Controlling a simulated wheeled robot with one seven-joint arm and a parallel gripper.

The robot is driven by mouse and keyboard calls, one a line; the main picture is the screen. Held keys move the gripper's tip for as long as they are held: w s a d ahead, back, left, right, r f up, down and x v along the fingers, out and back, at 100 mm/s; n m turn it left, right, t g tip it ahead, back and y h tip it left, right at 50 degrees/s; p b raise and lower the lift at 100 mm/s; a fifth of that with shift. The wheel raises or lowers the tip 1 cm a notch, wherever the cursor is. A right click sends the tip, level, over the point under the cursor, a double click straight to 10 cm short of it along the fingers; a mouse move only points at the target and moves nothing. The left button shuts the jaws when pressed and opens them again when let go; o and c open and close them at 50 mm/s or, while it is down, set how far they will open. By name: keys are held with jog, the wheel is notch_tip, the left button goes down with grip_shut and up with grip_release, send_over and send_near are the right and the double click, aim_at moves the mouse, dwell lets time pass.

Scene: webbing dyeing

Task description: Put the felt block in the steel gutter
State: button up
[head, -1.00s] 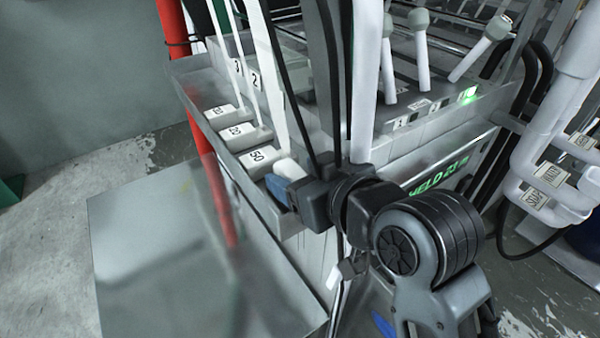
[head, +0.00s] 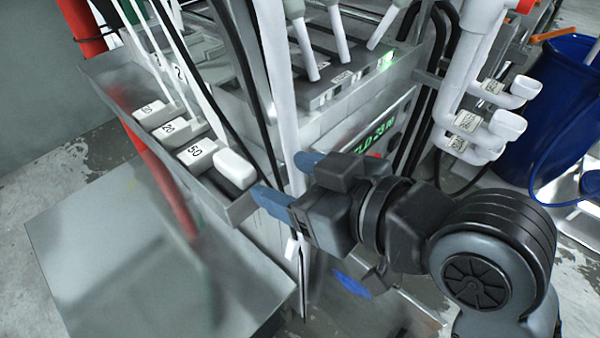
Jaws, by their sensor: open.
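The felt block (head: 235,168), a plain white rounded block, lies at the near end of the steel gutter (head: 240,208), beside the white block marked 50. It looks slightly tilted; its underside is hidden, so I cannot tell exactly what it rests on. My gripper (head: 286,180) is just right of the gutter's near end, its blue fingertips spread apart. It is open and empty, with a visible gap between it and the felt block.
White blocks marked 50 (head: 197,153), 20 (head: 170,128) and 10 (head: 148,110) line the gutter. White and black upright strips (head: 276,85) rise close to my gripper. A flat steel surface (head: 130,265) lies below left. A blue barrel (head: 550,105) and pale pipes stand right.

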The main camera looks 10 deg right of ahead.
jog(key=s+d+f+m+t+h, duration=0.2)
jog(key=s+d+f+m+h, duration=0.2)
jog(key=s+d+f, duration=0.6)
jog(key=s+d+m+h, duration=0.1)
jog(key=s+d, duration=0.1)
jog(key=s, duration=0.7)
jog(key=s+d+m+t+h, duration=0.1)
jog(key=s+d+h, duration=0.1)
jog(key=s, duration=0.6)
jog(key=shift+s+d+r+m+t, duration=0.3)
jog(key=shift+s+d+m, duration=0.1)
jog(key=shift+d, duration=0.35)
